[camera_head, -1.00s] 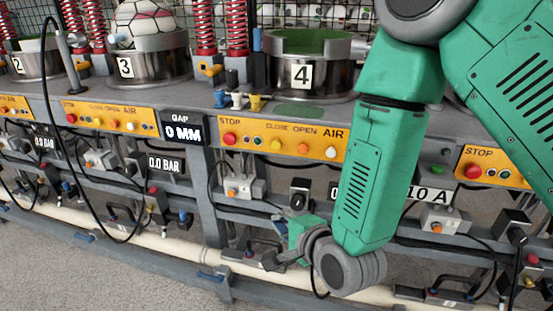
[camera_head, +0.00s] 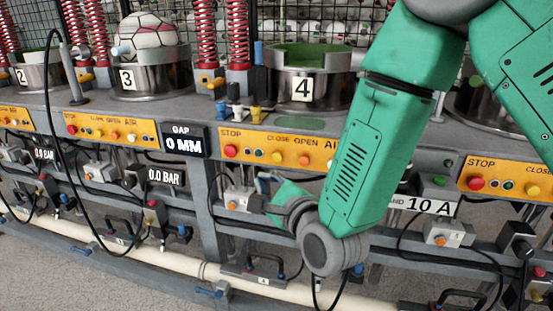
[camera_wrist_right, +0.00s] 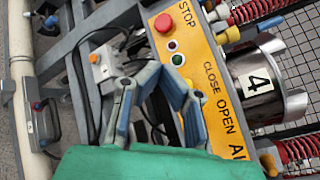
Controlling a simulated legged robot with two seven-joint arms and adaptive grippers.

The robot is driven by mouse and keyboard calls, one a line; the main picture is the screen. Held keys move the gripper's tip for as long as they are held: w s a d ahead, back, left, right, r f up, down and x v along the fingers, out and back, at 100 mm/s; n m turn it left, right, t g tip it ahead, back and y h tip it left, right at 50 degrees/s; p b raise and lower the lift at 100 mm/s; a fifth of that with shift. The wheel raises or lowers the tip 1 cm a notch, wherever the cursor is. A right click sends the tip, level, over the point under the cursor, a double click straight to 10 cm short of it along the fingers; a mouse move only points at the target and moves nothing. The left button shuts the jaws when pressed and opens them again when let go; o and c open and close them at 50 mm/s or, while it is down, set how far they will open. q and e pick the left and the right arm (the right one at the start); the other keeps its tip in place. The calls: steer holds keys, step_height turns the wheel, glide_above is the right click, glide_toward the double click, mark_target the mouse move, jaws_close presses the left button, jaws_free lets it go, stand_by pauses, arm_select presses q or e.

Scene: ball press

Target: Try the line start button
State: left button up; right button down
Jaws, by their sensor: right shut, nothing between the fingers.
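A green button (camera_head: 438,181) sits right of my right forearm, above the 10 A display. Station 4's yellow panel (camera_head: 270,148) has a red STOP button (camera_head: 231,151) and a small green button (camera_head: 277,157); the panel also shows in the right wrist view (camera_wrist_right: 190,65). No label visible marks a line start button. My right gripper (camera_head: 270,188) is below this panel, its fingers largely hidden in the head view. In the right wrist view, the gripper (camera_wrist_right: 152,75) is shut and empty, left of the panel. My left gripper is out of view.
A grey box with an orange button (camera_head: 236,200) is close to my right gripper. A black cable (camera_head: 55,130) arches at the left. A pale pipe (camera_head: 180,268) runs along the bottom. The metal cup 4 (camera_head: 340,92) stands above the panel.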

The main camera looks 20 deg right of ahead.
mark_target(277, 157)
steer(key=w+d, duration=0.3)
steer(key=w, duration=0.2)
steer(key=shift+w+d, duration=0.15)
steer(key=shift+d, duration=0.15)
stand_by(1.3)
steer(key=shift+w+d+r, duration=0.1)
steer(key=shift+w+d, duration=0.1)
steer(key=shift+w, duration=0.1)
steer(key=shift+w+d, duration=0.25)
steer(key=shift+w, duration=0.15)
stand_by(0.7)
steer(key=shift+s, duration=0.1)
steer(key=shift+s+a, duration=0.5)
steer(key=shift+s, duration=0.15)
steer(key=shift+s, duration=0.1)
